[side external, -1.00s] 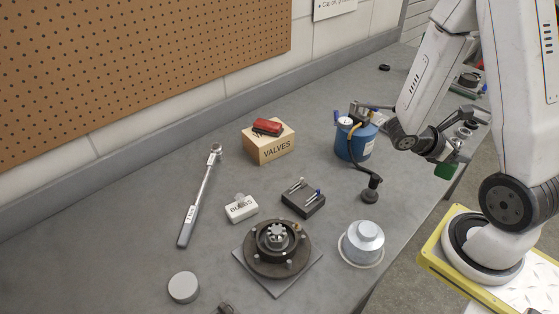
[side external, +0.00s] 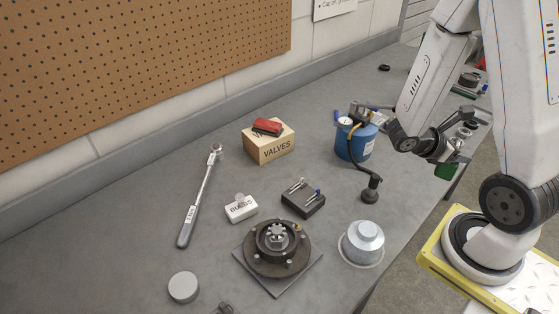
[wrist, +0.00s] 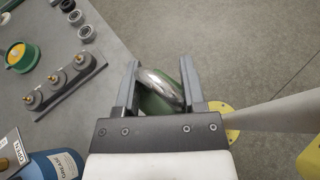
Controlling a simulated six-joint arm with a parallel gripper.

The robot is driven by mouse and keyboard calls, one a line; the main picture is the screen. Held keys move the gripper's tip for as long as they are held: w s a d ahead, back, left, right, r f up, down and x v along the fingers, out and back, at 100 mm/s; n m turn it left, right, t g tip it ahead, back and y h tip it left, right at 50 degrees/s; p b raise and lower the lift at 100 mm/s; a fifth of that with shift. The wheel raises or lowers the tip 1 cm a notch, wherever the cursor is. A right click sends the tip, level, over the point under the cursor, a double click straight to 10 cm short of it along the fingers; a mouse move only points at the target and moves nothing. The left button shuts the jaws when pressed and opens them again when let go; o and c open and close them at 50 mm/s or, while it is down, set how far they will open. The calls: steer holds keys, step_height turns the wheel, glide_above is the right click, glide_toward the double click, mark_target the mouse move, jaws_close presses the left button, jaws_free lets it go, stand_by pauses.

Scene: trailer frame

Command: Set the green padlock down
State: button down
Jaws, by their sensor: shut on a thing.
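The green padlock (side external: 446,171) is in my gripper, beyond the bench's right edge in the side external view. In the wrist view the padlock (wrist: 156,100) sits between the two jaws, its silver shackle curving toward the camera and its green body below. My gripper (wrist: 160,82) is shut on it. In the side external view my gripper (side external: 452,160) hangs beside the bench edge. The floor shows beneath and around the padlock in the wrist view. The padlock's lower part is hidden.
The grey bench (side external: 130,235) holds a blue grease canister (side external: 356,146), a valves box (side external: 270,146), a ratchet wrench (side external: 199,195) and a hub (side external: 277,248). The wrist view shows a block with several brass-tipped posts (wrist: 65,85), a green-and-yellow round part (wrist: 20,57) and bearings (wrist: 82,25).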

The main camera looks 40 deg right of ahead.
steer(key=w+a+f+n+t+h, duration=0.25)
steer(key=w+n+t, duration=0.65)
steer(key=w, duration=0.6)
steer(key=w+a+f+n+t+y, duration=0.2)
steer(key=w+a+n+t+y, duration=0.1)
steer(key=w+a+n+t, duration=0.3)
steer(key=w+a+t, duration=0.2)
steer(key=w+a, duration=0.1)
steer(key=a, duration=0.1)
steer(key=shift+w+a, duration=0.25)
steer(key=shift+w, duration=0.1)
steer(key=shift+f, duration=1.95)
steer(key=shift+f, duration=2)
